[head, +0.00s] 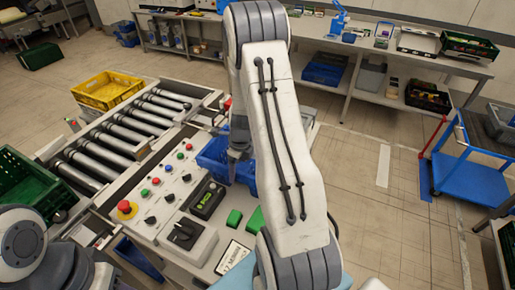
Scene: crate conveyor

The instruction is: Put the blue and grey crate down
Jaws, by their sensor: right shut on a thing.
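A blue crate (212,158) shows behind the control panel, left of my right arm, which hides part of it. No grey part of it can be made out from here. My right gripper (238,150) is at the crate and shut on it; its fingertips are small and partly hidden. My left arm's joint shows at the lower left, but its gripper is out of view.
The roller conveyor (130,125) at left has a yellow crate (107,88) at its far end. A green crate (35,185) is left of it. The control panel (150,180) has an emergency-stop button (127,208). A blue cart (470,180) stands right; open floor lies before it.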

